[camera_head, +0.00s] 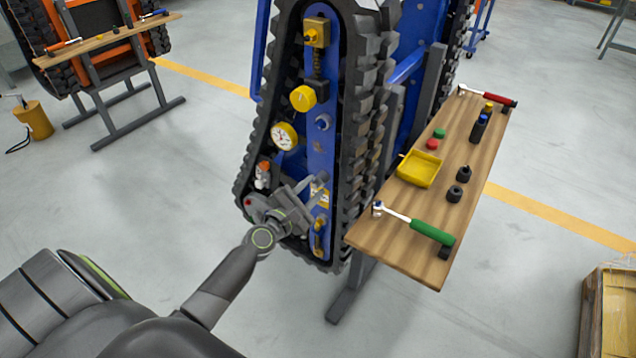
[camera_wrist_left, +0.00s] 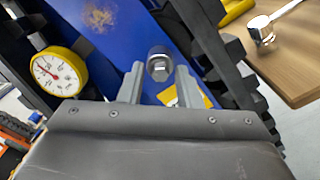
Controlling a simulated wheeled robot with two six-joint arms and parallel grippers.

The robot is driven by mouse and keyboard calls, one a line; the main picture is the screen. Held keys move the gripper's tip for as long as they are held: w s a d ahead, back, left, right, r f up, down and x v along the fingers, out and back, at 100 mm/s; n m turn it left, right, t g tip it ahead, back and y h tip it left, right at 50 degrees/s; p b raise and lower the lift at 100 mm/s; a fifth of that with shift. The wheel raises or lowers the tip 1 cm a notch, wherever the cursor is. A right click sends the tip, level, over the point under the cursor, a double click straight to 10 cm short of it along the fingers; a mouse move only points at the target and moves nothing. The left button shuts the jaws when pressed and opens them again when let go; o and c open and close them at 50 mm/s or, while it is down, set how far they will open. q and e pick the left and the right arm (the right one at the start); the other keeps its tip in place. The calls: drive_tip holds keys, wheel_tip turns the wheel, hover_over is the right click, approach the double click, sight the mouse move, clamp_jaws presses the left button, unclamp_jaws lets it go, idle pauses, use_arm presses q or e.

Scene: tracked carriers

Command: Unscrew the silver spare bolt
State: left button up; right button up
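The silver bolt (camera_wrist_left: 159,65) shows in the left wrist view, its hex head facing the camera, with a dark round collar behind it on the blue plate (camera_wrist_left: 132,45). My left gripper (camera_wrist_left: 158,82) has one finger on each side of the bolt head, with gaps visible; I see no contact. In the head view my left gripper (camera_head: 308,197) is at the lower part of the blue plate (camera_head: 321,150), fingers towards it. There the bolt is hard to tell from the fingertips. My right gripper is not in view.
A yellow-rimmed gauge (camera_head: 285,136), a yellow knob (camera_head: 303,98) and a red-and-white fitting (camera_head: 263,175) sit inside the black track (camera_head: 362,110). A wooden table (camera_head: 405,246) at the right holds a yellow tray (camera_head: 419,169), a green-handled ratchet (camera_head: 432,232) and small parts.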

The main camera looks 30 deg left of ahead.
use_arm(q)
drive_tip(key=m, duration=0.3)
drive_tip(key=shift+f+m, duration=0.1)
drive_tip(key=shift+m, duration=0.3)
drive_tip(key=m, duration=0.3)
drive_tip(key=shift+m+b, duration=0.4)
drive_tip(key=m, duration=0.3)
drive_tip(key=shift+b, duration=0.35)
drive_tip(key=m, duration=0.4)
drive_tip(key=shift+b, duration=0.35)
drive_tip(key=m, duration=0.3)
drive_tip(key=shift+m+b, duration=0.45)
drive_tip(key=shift+m, duration=0.05)
drive_tip(key=m+b, duration=0.1)
drive_tip(key=m, duration=0.2)
drive_tip(key=m+b, duration=0.1)
drive_tip(key=m, duration=0.1)
drive_tip(key=shift+f+m+b, duration=0.2)
drive_tip(key=shift+m+b, duration=0.55)
drive_tip(key=shift+m, duration=0.45)
drive_tip(key=shift+r+m, duration=0.25)
drive_tip(key=shift+m, duration=0.35)
drive_tip(key=shift+c, duration=0.4)
